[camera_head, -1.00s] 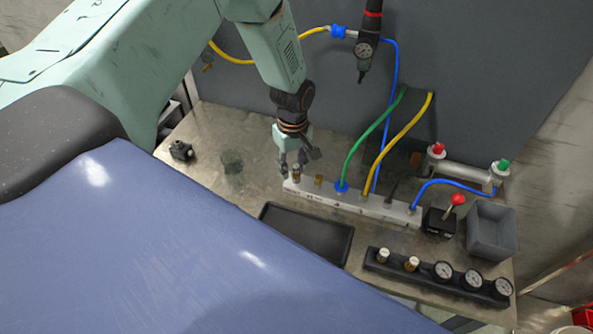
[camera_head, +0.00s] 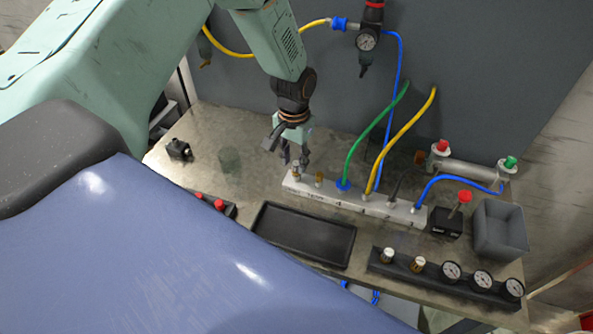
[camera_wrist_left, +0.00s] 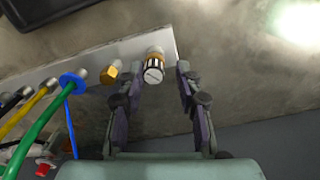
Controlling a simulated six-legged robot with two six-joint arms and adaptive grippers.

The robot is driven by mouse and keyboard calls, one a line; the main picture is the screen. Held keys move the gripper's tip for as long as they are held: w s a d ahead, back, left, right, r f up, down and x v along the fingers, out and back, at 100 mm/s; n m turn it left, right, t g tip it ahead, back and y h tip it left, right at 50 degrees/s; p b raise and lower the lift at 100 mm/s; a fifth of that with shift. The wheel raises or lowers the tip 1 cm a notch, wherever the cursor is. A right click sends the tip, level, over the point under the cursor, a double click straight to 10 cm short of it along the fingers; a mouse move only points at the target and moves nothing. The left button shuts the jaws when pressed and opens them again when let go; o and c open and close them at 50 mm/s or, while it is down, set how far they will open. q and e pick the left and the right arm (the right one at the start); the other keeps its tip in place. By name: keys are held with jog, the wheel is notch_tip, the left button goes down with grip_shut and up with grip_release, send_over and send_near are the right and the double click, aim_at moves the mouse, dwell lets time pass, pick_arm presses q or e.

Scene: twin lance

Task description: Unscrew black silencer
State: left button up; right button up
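A fitting with a slotted silver top and a dark-and-pale banded body (camera_wrist_left: 154,72) stands at the end of the metal manifold block (camera_wrist_left: 125,52). In the head view it is the leftmost fitting (camera_head: 297,173) on the block (camera_head: 325,195). My left gripper (camera_head: 296,158) is right above it. In the left wrist view the left gripper's fingers (camera_wrist_left: 157,74) are apart, one on each side of this fitting, with visible gaps. A slim dark fitting (camera_head: 394,192) stands farther right on the block; I cannot tell which is the black silencer. My right gripper is out of view.
A brass fitting (camera_wrist_left: 110,73) stands close beside the banded one. Green (camera_head: 368,140), yellow (camera_head: 405,140) and blue hoses rise from the block. A black tray (camera_head: 303,235) lies in front, a grey bin (camera_head: 499,229) at right, and a gauge block (camera_head: 440,275) near the front edge.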

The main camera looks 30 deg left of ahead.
pick_arm(q)
jog(key=m, duration=0.2)
jog(key=m+b, duration=0.1)
jog(key=m, duration=0.3)
jog(key=shift+w+a+f+m+b, duration=0.1)
jog(key=shift+w+m+b, duration=0.2)
jog(key=shift+m, duration=0.1)
jog(key=m, duration=0.3)
jog(key=shift+w+a+m+b, duration=0.1)
jog(key=shift+w+m+b, duration=0.05)
jog(key=shift+m+b, duration=0.25)
jog(key=shift+m, duration=0.3)
jog(key=shift+o, duration=0.3)
jog(key=shift+r, duration=0.2)
